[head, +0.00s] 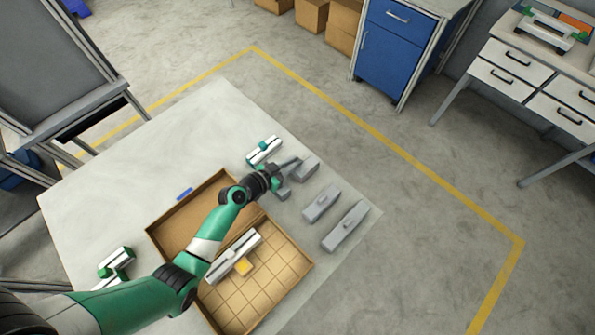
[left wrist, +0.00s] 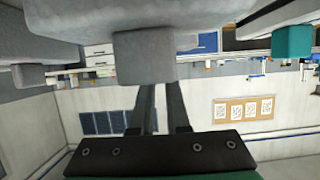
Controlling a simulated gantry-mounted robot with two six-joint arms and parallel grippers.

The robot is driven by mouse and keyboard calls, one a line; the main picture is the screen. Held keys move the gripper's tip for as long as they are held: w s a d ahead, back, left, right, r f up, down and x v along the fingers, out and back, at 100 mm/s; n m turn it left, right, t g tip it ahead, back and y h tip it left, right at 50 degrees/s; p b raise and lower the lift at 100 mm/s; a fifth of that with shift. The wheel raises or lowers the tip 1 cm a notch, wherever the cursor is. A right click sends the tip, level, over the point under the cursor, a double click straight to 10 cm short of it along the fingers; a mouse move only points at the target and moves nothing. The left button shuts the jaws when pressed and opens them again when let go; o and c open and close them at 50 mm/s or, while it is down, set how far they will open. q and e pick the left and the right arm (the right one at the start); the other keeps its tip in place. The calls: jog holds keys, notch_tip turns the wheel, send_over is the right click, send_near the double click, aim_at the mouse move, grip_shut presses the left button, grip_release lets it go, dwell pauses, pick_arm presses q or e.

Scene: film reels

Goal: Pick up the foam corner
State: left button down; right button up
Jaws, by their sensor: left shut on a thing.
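The foam corner appears to be the small grey block (head: 308,169) on the far right part of the table. My left gripper (head: 291,163) reaches it from the left and is shut on it. The fingertips are partly hidden behind the knob. I cannot tell whether the block is clear of the table. My right gripper is not in view.
Two larger grey blocks with knobs, one mid-sized (head: 321,204) and one long (head: 345,227), lie nearby. A green-and-white piece (head: 263,150) lies behind the gripper. An open cardboard box (head: 160,243) with a gridded inside is below my arm. Another green-and-white piece (head: 116,263) stands left.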

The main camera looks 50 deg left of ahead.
aim_at(299, 168)
pick_arm(q)
jog(key=shift+s+f, duration=0.25)
jog(key=shift+f, duration=0.9)
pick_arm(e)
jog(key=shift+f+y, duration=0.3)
pick_arm(q)
jog(key=shift+w+r, duration=0.1)
jog(key=shift+r, duration=0.15)
jog(key=r+p, duration=0.1)
jog(key=w+r+p, duration=0.1)
jog(key=r, duration=0.1)
jog(key=d+r+p, duration=0.1)
jog(key=r, duration=0.1)
jog(key=shift+w, duration=0.3)
jog(key=s+d+r+p, duration=0.2)
jog(key=d+r+p, duration=0.1)
jog(key=d, duration=0.3)
jog(key=s+d+r+p, duration=0.2)
jog(key=d+r+p, duration=0.2)
jog(key=d+r, duration=0.2)
jog(key=shift+s+d, duration=0.25)
jog(key=shift+d, duration=0.1)
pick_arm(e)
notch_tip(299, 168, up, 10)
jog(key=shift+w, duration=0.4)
